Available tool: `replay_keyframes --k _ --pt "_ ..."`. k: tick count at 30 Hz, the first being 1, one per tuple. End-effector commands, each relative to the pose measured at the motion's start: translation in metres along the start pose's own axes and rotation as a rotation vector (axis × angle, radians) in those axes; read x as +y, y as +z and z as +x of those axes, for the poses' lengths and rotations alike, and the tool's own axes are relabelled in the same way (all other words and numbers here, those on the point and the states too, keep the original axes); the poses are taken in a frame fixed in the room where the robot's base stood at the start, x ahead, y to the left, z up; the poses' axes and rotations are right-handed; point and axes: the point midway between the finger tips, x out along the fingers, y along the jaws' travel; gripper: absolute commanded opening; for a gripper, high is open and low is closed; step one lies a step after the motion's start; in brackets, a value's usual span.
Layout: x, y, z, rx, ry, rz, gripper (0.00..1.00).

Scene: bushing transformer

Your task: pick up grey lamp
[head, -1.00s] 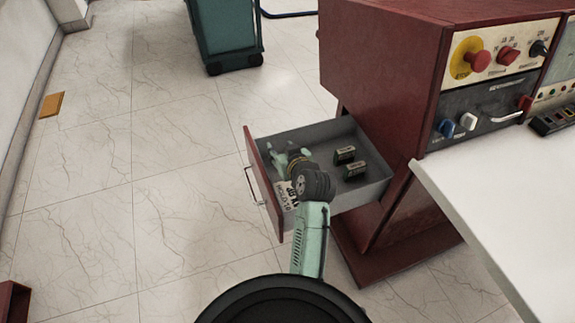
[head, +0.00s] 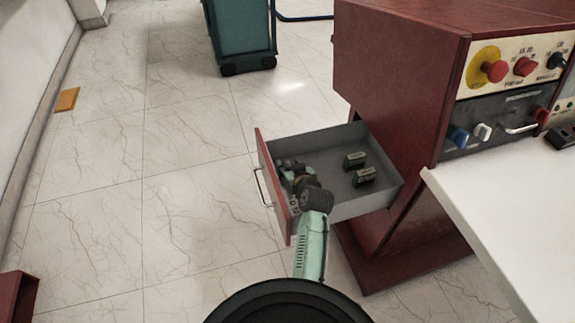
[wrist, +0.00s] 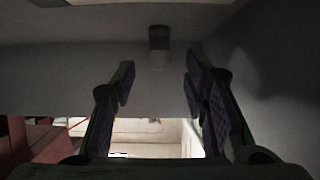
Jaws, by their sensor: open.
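My gripper (head: 289,177) is inside the open drawer near its red front, partly hidden by my own wrist. In the wrist view my gripper (wrist: 160,85) is open, with its two fingers apart and nothing between the tips. A small dim grey object, possibly the grey lamp (wrist: 159,45), stands beyond the fingertips, roughly centred between them. It appears apart from both fingers. It is too dark to tell its shape well. In the head view I cannot make out a grey lamp; my arm covers part of the drawer.
The grey drawer (head: 340,201) juts from the red cabinet (head: 400,75). Two small dark green boxes (head: 354,160) (head: 364,177) lie in its right part. A white tabletop (head: 505,215) is at the right. A green bin (head: 240,35) stands behind.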

Motion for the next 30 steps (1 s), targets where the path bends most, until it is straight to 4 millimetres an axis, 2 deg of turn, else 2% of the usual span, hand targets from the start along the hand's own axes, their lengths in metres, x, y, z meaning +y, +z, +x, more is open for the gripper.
replay_keyframes --k 3,6,14,30 --pt "0.001 -0.001 0.014 0.002 0.001 0.003 0.41" --pt "0.001 -0.001 0.020 0.001 0.001 0.001 0.41" --pt "0.001 0.000 0.022 0.001 0.002 -0.001 0.40" --pt "0.001 0.000 0.021 0.000 0.001 -0.001 0.04"
